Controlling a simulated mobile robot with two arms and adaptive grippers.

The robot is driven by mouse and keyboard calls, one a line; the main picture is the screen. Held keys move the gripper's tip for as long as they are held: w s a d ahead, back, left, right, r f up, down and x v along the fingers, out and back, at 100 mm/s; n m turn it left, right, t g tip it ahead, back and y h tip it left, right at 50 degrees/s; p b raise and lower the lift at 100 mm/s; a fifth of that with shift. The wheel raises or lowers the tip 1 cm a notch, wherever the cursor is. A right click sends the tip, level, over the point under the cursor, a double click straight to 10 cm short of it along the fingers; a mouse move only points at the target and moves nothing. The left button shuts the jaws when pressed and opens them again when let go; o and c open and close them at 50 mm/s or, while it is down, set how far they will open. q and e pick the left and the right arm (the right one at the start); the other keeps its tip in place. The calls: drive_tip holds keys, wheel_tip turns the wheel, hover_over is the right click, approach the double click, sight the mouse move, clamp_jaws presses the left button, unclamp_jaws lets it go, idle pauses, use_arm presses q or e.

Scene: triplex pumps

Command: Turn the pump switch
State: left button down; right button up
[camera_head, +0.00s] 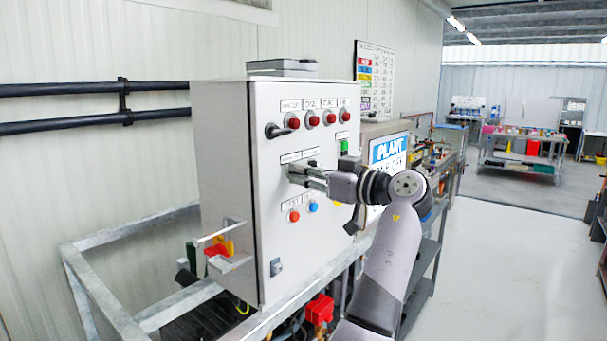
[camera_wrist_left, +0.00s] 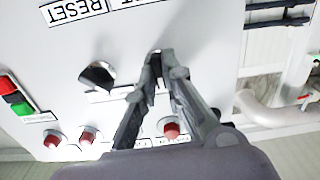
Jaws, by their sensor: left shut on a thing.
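The pump control cabinet (camera_head: 225,140) is a light grey box with switches and lamps on its front. My left gripper (camera_head: 300,172) is at the left middle of this front, below the row of red lamps. In the left wrist view its two fingers (camera_wrist_left: 156,66) come together on a small dark switch knob (camera_wrist_left: 157,55), mostly hidden between the fingertips. A second dark knob (camera_wrist_left: 97,76) stands free beside it, apart from the fingers. A label reading RESET (camera_wrist_left: 75,10) is near the picture's top. My right gripper is not in view.
A black handle (camera_head: 278,130) sticks out at the cabinet's upper left. Red lamps (camera_head: 312,120) line the top. A red and a blue button (camera_head: 313,207) sit below the gripper. A metal frame (camera_head: 100,295) stands around the cabinet's lower left. The floor (camera_head: 500,260) at right is clear.

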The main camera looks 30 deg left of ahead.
use_arm(q)
drive_tip(key=shift+r+m, duration=0.1)
drive_tip(key=shift+m, duration=0.2)
drive_tip(key=c, duration=1.7)
unclamp_jaws()
drive_tip(key=d, duration=1.2)
drive_tip(key=shift+s, duration=0.45)
